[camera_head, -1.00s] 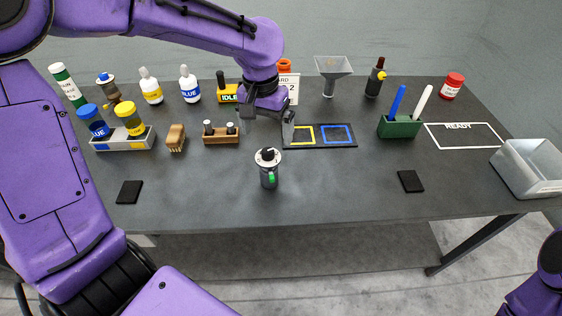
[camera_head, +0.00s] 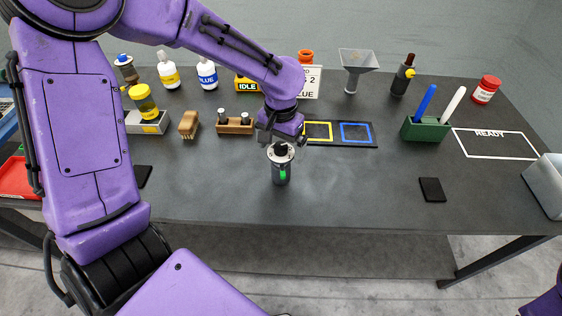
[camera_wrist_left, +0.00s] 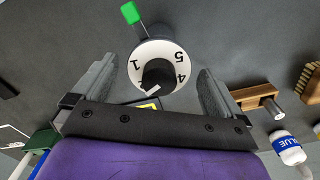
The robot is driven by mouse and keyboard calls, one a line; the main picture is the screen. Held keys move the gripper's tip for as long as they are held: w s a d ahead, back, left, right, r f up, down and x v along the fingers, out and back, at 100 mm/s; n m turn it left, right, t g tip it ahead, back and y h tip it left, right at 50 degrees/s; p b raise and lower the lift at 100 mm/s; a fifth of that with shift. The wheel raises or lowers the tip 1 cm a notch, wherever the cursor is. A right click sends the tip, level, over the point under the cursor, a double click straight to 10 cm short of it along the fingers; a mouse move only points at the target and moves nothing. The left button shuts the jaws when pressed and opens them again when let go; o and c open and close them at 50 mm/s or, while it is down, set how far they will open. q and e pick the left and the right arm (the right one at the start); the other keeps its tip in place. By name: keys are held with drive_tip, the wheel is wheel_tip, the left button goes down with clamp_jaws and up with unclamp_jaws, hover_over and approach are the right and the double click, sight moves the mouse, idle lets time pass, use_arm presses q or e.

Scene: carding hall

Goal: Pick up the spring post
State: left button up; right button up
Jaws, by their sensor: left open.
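The spring post (camera_head: 281,173), which I take to be the dark grey cylinder with a white numbered ring, black knob and green tab, stands upright on the dark table near its front middle. My left gripper (camera_head: 283,138) is just above and behind its top in the head view. In the left wrist view, the post's numbered dial (camera_wrist_left: 170,52) lies between the two open fingers of the left gripper (camera_wrist_left: 152,78), with a gap on each side. The green tab points away from the palm. The post's lower body is hidden there. My right gripper is out of view.
A wooden block (camera_head: 235,129) with two pegs and a brush (camera_head: 188,124) stand left of the post. A mat with yellow and blue squares (camera_head: 340,144) lies behind right. A green pen holder (camera_head: 426,130) and black pad (camera_head: 432,190) are right. Table around the post is clear.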

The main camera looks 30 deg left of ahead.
use_arm(q)
drive_tip(key=shift+s+r, duration=0.1)
drive_tip(key=shift+s, duration=0.05)
drive_tip(key=shift+c, duration=0.9)
drive_tip(key=shift+d, duration=0.1)
drive_tip(key=c, duration=1.7)
